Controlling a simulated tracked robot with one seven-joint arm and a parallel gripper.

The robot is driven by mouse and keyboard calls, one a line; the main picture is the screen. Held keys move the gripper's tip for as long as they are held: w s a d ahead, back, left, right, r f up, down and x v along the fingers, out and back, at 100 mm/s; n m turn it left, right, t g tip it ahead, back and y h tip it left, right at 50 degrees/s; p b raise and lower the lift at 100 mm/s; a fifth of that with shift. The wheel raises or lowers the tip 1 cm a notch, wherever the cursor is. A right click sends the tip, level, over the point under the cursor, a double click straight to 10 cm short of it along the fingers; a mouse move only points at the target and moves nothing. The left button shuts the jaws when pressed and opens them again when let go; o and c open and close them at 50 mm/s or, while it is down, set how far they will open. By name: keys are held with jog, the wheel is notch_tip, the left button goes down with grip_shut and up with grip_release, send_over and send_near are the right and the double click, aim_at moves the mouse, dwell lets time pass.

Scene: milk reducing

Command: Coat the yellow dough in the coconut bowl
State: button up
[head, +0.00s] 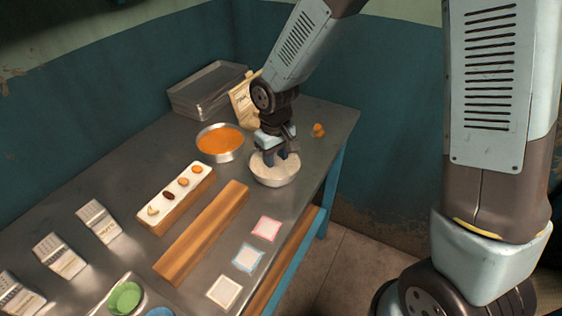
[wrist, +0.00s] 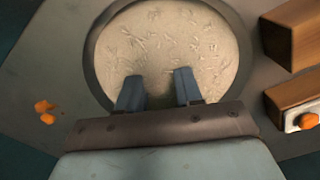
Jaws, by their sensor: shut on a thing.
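The coconut bowl (head: 274,180) is a round metal bowl of pale, flaky coconut on the metal table. It also fills the upper middle of the wrist view (wrist: 165,40). My gripper (head: 276,161) points down into this bowl, with its fingertips at the coconut. In the wrist view its two blue-grey fingers (wrist: 157,90) stand apart, shut on the dough low in the bowl.
Orange pieces (head: 319,130) lie right of the bowl. A pan of orange liquid (head: 220,142) stands to its left. A white-topped block with several small sweets (head: 157,211), a wooden block (head: 203,230) and coloured squares (head: 249,257) lie nearer. Metal trays (head: 206,92) and a paper bag (head: 241,103) stand behind.

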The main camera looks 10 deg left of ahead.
jog(key=shift+s+a, duration=0.2)
jog(key=shift+s, duration=0.25)
jog(key=shift+s+d, duration=0.2)
dwell(0.4)
jog(key=shift+r, duration=3.75)
notch_tip(320, 180, up, 4)
